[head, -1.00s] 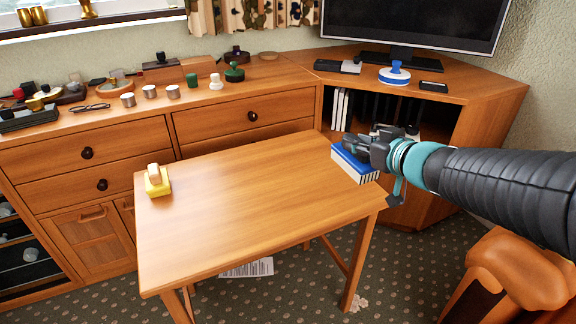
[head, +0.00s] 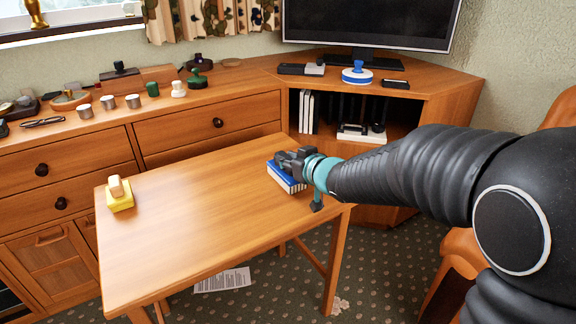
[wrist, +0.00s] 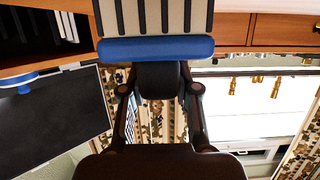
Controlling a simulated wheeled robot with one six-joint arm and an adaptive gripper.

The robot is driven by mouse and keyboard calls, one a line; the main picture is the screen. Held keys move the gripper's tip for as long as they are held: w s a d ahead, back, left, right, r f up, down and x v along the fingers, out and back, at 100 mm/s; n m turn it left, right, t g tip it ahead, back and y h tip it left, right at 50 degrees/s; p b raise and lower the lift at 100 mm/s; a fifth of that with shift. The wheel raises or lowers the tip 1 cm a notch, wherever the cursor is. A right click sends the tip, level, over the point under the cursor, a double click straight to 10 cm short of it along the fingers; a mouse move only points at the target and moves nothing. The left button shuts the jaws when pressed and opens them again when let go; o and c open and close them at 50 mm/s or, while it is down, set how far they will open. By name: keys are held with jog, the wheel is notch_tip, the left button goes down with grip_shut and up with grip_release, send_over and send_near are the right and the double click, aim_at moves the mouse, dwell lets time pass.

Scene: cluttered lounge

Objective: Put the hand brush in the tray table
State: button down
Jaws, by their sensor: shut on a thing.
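The hand brush has a blue body and pale and dark striped bristles. It shows in the head view (head: 287,178) at the right side of the tray table and at the top of the wrist view (wrist: 155,48). My gripper (head: 283,163) is shut on it, with the bristles facing down and outward. The tray table (head: 195,225) is a plain wooden table in the middle of the head view. The brush overlaps its right edge in the picture; I cannot tell whether it touches the top.
A yellow block with a wooden knob (head: 119,195) sits on the table's far left corner. The middle of the tabletop is clear. Behind stands a wooden cabinet (head: 215,120) with several small items, and a TV (head: 370,22). An orange chair (head: 462,245) stands at right.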

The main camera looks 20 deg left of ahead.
jog(key=shift+f, duration=0.3)
jog(key=shift+f, duration=0.15)
jog(key=shift+s+d+f+b, duration=0.1)
jog(key=shift+f+b, duration=0.3)
jog(key=shift+f, duration=0.25)
jog(key=c, duration=0.8)
grip_release()
jog(key=shift+f, duration=0.15)
jog(key=shift+c, duration=0.2)
jog(key=shift+r, duration=0.2)
jog(key=r+p+v, duration=0.1)
jog(key=p+v, duration=0.1)
jog(key=v, duration=1)
jog(key=shift+r, duration=0.1)
